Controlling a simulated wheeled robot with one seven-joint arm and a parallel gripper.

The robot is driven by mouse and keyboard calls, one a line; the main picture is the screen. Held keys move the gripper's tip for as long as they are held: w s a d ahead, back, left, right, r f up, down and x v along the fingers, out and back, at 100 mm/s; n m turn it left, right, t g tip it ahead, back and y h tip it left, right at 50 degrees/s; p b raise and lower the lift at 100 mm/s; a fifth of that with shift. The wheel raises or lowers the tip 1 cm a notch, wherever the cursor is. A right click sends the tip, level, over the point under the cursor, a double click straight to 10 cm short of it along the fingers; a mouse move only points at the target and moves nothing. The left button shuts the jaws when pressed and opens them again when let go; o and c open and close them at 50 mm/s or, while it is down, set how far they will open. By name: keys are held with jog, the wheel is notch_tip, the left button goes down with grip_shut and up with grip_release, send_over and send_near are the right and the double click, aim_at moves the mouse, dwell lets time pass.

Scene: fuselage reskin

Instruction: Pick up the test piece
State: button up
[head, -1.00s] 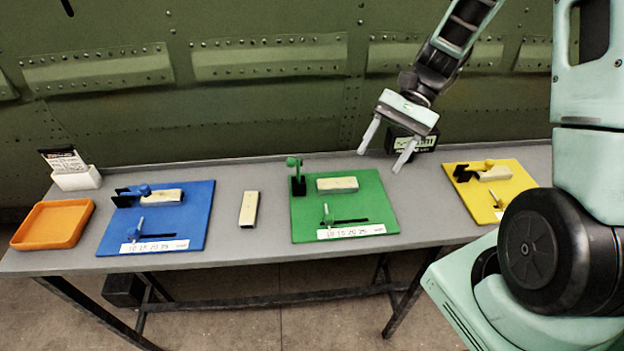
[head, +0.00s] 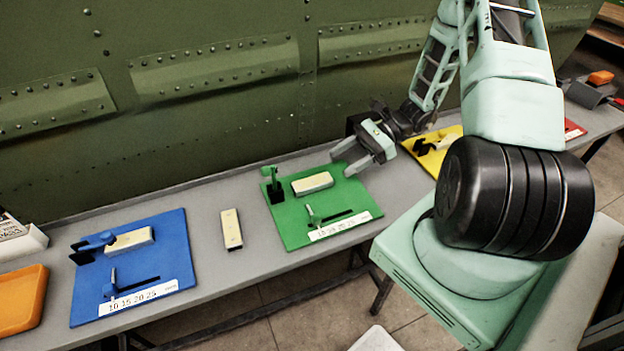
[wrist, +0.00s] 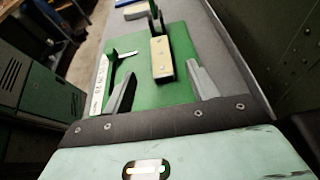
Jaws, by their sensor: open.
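Several cream blocks look alike, and I cannot tell by looks which is the test piece. One loose block (head: 231,230) lies on the bare grey table between the blue and green boards. Another block (head: 312,183) lies on the green board (head: 290,230), and a third (head: 130,241) on the blue board (head: 175,270). My gripper (head: 343,163) is open and empty over the right part of the green board. In the wrist view, its spread fingers (wrist: 162,76) point along the green board towards its block (wrist: 161,58), with the black clamp post just beyond.
The green board carries a green-topped clamp (head: 272,185) and a small slider (head: 313,215). A yellow board (head: 428,158) lies behind my arm. An orange tray (head: 20,298) is at the far left. The green riveted wall (head: 200,130) rises behind the table.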

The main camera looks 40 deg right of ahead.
aim_at(315, 180)
jog(key=p+x, duration=0.1)
jog(key=x, duration=0.3)
jog(key=shift+a, duration=0.2)
jog(key=p+x, duration=0.1)
jog(key=x, duration=0.1)
jog(key=p+x, duration=0.1)
jog(key=x, duration=0.1)
jog(key=shift+f, duration=0.45)
jog(key=shift+c, duration=0.4)
jog(key=c, duration=1)
